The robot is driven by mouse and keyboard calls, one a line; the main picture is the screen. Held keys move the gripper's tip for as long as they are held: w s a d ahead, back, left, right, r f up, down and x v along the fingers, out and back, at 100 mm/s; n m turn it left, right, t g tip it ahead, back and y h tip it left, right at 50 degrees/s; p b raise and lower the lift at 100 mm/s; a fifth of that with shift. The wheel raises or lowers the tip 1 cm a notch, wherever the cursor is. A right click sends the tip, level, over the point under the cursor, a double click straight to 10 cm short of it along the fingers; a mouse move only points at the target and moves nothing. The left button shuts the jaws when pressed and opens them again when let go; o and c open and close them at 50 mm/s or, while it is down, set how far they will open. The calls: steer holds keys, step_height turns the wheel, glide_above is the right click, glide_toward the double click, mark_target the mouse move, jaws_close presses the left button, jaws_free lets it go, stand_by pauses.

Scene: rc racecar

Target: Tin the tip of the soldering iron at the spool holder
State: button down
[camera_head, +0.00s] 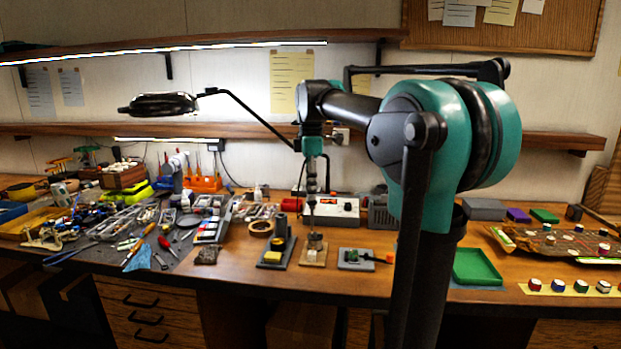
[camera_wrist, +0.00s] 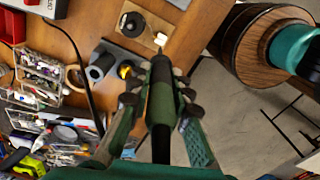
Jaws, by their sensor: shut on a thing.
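My gripper (camera_wrist: 160,98) is shut on the soldering iron (camera_wrist: 161,125), a dark handle with a green grip, in the wrist view. The iron points away from the wrist camera; its fine tip is hard to make out beside a small white piece. The spool holder (camera_wrist: 132,24), a dark round spool on a pale wooden base, lies just beyond and left of the iron's far end. In the head view my gripper (camera_head: 312,183) hangs above the spool holder (camera_head: 313,257). I cannot tell whether the tip touches anything there.
The iron stand with yellow sponge (camera_head: 272,256) is left of the spool holder. A grey fixture with a green piece (camera_head: 355,259) is right. A white station box (camera_head: 331,210) stands behind. Tools clutter the left bench; a green tray (camera_head: 476,267) lies right.

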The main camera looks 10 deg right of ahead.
mark_target(312, 205)
steer(key=shift+f, duration=3.75)
stand_by(4.2)
